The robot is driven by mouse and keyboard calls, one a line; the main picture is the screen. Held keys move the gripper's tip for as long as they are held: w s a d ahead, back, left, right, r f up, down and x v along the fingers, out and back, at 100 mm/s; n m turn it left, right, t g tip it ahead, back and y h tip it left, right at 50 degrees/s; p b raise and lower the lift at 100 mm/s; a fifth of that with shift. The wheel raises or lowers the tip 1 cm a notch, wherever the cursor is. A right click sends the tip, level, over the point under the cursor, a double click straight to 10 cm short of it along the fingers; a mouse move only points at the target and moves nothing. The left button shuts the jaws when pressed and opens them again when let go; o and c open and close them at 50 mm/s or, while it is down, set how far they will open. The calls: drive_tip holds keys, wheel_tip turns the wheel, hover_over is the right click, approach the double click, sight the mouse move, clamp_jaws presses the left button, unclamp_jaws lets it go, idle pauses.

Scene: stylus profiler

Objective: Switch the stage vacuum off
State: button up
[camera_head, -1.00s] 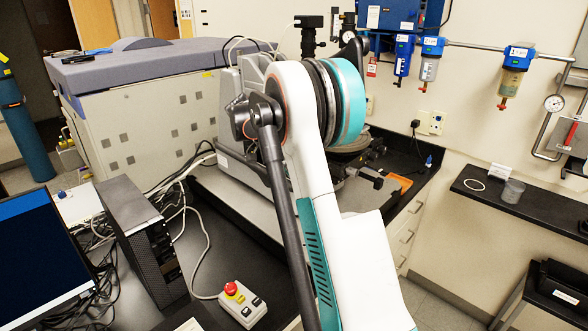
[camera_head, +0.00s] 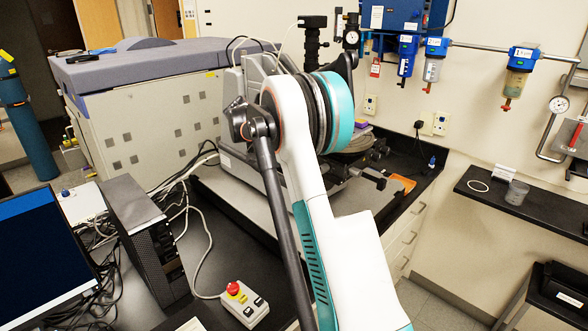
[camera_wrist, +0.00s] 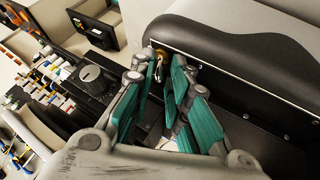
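In the wrist view, a small brass-coloured toggle (camera_wrist: 160,53), probably the vacuum switch, sits on a dark panel below a rounded black cover. My gripper (camera_wrist: 168,72) points at this panel, its teal-padded fingers a narrow gap apart. The toggle shows just past the fingertips, nearer the left finger; I cannot tell whether it touches. Nothing is seen held between the pads. The toggle's on or off position is too small to read. In the head view, the profiler (camera_head: 255,165) stands on the bench, and my own arm hides my gripper and much of the instrument.
In the head view, a red-button control box (camera_head: 244,303) and a computer tower (camera_head: 145,240) stand on the near bench.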

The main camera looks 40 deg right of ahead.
drive_tip(key=v, duration=1.2)
